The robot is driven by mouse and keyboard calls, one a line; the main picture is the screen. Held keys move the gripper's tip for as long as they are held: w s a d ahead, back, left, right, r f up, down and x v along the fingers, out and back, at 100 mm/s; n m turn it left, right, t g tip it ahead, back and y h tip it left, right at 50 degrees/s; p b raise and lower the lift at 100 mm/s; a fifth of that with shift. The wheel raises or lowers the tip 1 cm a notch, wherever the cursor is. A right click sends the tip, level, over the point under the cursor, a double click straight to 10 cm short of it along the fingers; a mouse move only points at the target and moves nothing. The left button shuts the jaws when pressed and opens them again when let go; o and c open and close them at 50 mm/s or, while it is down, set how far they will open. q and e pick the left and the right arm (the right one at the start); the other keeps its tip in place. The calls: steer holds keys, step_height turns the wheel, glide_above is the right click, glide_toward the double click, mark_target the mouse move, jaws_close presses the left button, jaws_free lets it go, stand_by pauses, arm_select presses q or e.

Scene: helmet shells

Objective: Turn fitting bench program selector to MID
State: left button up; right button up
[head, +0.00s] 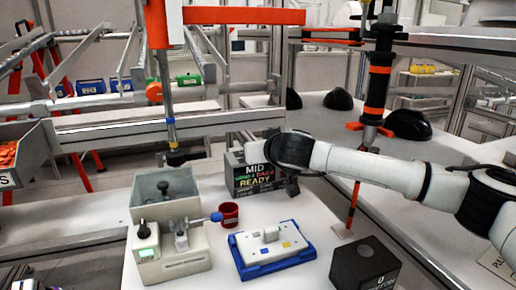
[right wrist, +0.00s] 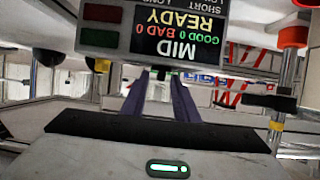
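The display box (head: 243,175) stands at the back of the white bench, and its screen reads MID, GOOD 0, BAD 0 and READY. In the right wrist view its screen (right wrist: 180,35) appears upside down, with the words SHORT and LONG at the picture's top edge. The selector knob itself cannot be made out. My right gripper (head: 292,187) is beside the right end of the box, partly in front of it. In the wrist view its two fingers (right wrist: 160,100) are apart with a gap between them. My left gripper is out of view.
A beige machine (head: 168,245) with black knobs and a small green screen stands front left. Next to it are a red cup (head: 229,214), a blue-edged tray (head: 270,269) with a white plate, and a dark box (head: 364,266). Black helmet shells (head: 408,124) lie behind my right arm.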

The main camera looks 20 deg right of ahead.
jaws_close()
steer(key=shift+f, duration=0.15)
steer(key=h+b, duration=0.1)
steer(key=b, duration=0.1)
steer(key=m+b, duration=0.1)
steer(key=b, duration=0.1)
steer(key=shift+a+f+m+h, duration=0.2)
steer(key=shift+a+m+h, duration=0.1)
steer(key=shift+h, duration=0.1)
steer(key=shift+r+m+g+h+b, duration=0.1)
steer(key=shift+m+g+h+b, duration=0.2)
steer(key=shift+m+h+b, duration=0.25)
steer(key=shift+m+h, duration=0.25)
steer(key=shift+h, duration=0.1)
steer(key=shift+r+h, duration=0.15)
steer(key=shift+h, duration=0.15)
jaws_free()
steer(key=shift+r, duration=0.1)
